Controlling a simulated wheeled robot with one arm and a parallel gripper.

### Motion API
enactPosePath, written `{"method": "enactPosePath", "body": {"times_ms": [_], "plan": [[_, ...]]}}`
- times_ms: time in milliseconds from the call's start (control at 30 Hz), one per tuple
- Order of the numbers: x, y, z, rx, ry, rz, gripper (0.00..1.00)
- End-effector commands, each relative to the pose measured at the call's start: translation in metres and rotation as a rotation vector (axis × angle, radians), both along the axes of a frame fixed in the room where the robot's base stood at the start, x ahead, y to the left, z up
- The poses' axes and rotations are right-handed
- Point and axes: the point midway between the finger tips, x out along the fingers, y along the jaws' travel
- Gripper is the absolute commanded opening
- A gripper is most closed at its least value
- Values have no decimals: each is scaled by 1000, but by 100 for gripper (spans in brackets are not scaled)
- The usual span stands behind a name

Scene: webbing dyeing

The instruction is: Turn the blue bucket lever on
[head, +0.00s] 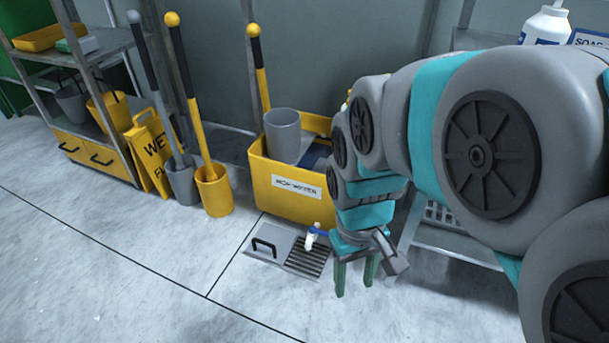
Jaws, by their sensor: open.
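A small blue lever-like part (321,232) shows just left of my gripper, low in front of the yellow bucket. A small white piece (309,241) hangs at its left end. The right end of the blue part is hidden behind my arm, so I cannot tell what it joins or which way it is set. My gripper (355,278) points down with its two green fingers apart and nothing between them. It is to the right of the blue part and nearer the camera, apart from it in the picture.
A yellow mop bucket (270,187) with a grey pail (283,136) stands behind. A floor drain grate (307,256) and a grey hatch (268,245) lie in front. A yellow pail (214,190), wet-floor sign (152,155) and shelf (85,52) are left. Front-left floor is clear.

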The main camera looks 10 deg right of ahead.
Motion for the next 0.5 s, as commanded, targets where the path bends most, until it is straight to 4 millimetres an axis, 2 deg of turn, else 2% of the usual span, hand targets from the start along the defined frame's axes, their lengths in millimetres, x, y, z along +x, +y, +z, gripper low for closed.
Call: {"method": "enactPosePath", "body": {"times_ms": [33, 200, 500], "plan": [[18, -3, -13, -2, -1, 27, 53], [80, -13, -40, -9, -38, 136, 53], [185, -34, -105, -27, -90, 332, 53]]}}
